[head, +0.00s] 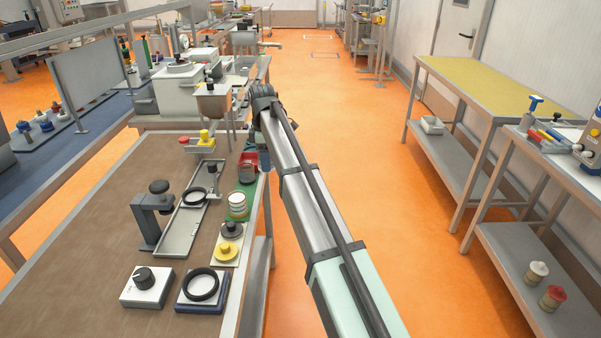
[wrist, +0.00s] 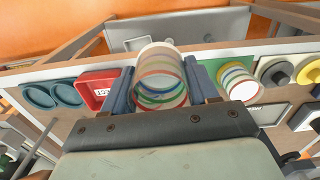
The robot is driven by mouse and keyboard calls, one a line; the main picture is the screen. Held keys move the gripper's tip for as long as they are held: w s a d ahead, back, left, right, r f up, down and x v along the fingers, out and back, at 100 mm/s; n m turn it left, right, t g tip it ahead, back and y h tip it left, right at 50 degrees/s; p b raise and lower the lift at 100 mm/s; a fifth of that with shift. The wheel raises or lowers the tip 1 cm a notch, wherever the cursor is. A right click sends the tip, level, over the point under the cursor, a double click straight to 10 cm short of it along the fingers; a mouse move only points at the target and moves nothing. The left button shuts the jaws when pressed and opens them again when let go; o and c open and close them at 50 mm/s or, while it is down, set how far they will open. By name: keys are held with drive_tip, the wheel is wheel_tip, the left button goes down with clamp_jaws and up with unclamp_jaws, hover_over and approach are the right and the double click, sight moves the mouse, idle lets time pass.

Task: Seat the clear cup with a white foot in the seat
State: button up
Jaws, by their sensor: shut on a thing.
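My gripper (wrist: 162,88) is shut on a clear cup (wrist: 160,72) in the wrist view. The cup sits between the two blue-grey fingers and shows green and red bands; its far end is pale. In the head view my arm hides most of the gripper and the held cup, near the table's right edge. Two black rings could be the seat: one (head: 201,287) on a blue-edged block at the front, one (head: 194,197) in the long metal tray (head: 178,243). I cannot tell which is the seat.
A banded cup (head: 237,206) stands on the table; it also shows right of my gripper in the wrist view (wrist: 237,78). A red bin (wrist: 97,88) is left of it. A black clamp stand (head: 154,212), knob box (head: 146,287) and yellow knob (head: 228,252) stand nearby. The table's left is clear.

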drive_tip(key=s+a+r+n, duration=0.1)
drive_tip(key=a+r+n, duration=0.1)
drive_tip(key=a, duration=0.6)
drive_tip(key=s+a+r+n, duration=0.1)
drive_tip(key=a+r+n, duration=0.15)
drive_tip(key=a, duration=0.55)
drive_tip(key=shift+s+a+f+m, duration=0.5)
drive_tip(key=shift+s+a+f, duration=0.55)
drive_tip(key=shift+f, duration=0.25)
drive_tip(key=shift+s+a+f+m, duration=0.45)
drive_tip(key=shift+s+a+f, duration=0.55)
drive_tip(key=shift+f, duration=0.3)
drive_tip(key=shift+s+a+f+m, duration=0.5)
drive_tip(key=shift+s+a+f, duration=0.55)
drive_tip(key=shift+f, duration=0.25)
drive_tip(key=shift+f, duration=1.05)
